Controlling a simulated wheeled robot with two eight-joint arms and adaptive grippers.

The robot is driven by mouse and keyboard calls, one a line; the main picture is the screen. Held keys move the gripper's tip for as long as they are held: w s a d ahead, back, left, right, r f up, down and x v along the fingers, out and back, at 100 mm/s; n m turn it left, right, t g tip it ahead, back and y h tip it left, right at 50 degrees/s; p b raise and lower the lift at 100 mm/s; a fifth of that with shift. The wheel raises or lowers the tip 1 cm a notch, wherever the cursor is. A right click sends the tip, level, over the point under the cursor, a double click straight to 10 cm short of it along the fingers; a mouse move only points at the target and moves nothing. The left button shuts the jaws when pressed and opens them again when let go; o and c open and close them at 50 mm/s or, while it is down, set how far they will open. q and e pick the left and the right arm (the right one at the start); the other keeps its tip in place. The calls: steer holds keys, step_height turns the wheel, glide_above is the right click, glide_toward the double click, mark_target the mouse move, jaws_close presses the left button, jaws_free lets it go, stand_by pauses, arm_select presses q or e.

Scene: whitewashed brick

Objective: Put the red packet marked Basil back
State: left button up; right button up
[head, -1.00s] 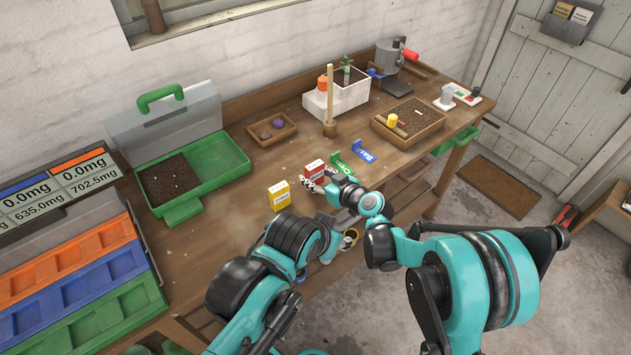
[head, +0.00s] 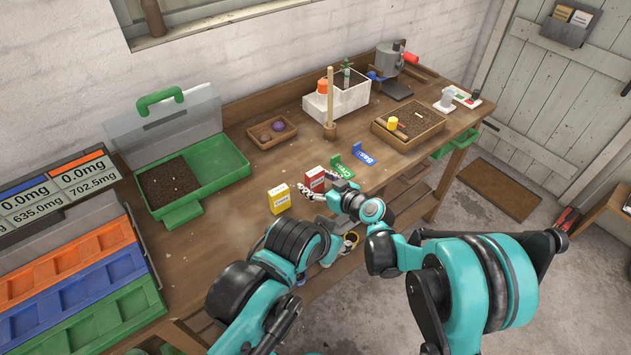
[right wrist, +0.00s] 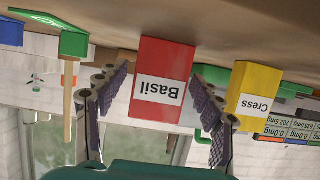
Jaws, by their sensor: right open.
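The red packet marked Basil (head: 314,180) stands upright on the bench, just right of the yellow packet (head: 279,198). In the right wrist view the red packet (right wrist: 162,80) appears upside down, its label readable. My right gripper (head: 318,194) is open, with its fingers on either side of the red packet and a visible gap at each side.
The yellow packet, marked Cress in the right wrist view (right wrist: 254,90), stands close beside the fingers. A green seed tray (head: 220,165) is at left, and a wooden tray of soil (head: 435,123) at right. Bare bench lies left of the yellow packet.

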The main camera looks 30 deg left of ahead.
steer(key=p+v, duration=0.2)
steer(key=v, duration=0.9)
steer(key=shift+d, duration=0.3)
steer(key=shift+r, duration=0.15)
steer(key=d+r+m+t+h, duration=0.1)
steer(key=d+r+m+h, duration=0.25)
steer(key=d, duration=0.75)
steer(key=s+d+m+h, duration=0.3)
steer(key=s+d, duration=0.2)
steer(key=d, duration=0.5)
steer(key=s+d+r+m+h, duration=0.1)
steer(key=s+d+m+h, duration=0.2)
steer(key=d, duration=0.6)
steer(key=s+d+r+m+h, duration=0.1)
steer(key=s+d+m+h, duration=0.2)
steer(key=s+d, duration=0.3)
steer(key=d+m, duration=0.1)
steer(key=d, duration=0.3)
steer(key=shift+s+d+t, duration=0.35)
steer(key=shift+s+t, duration=0.05)
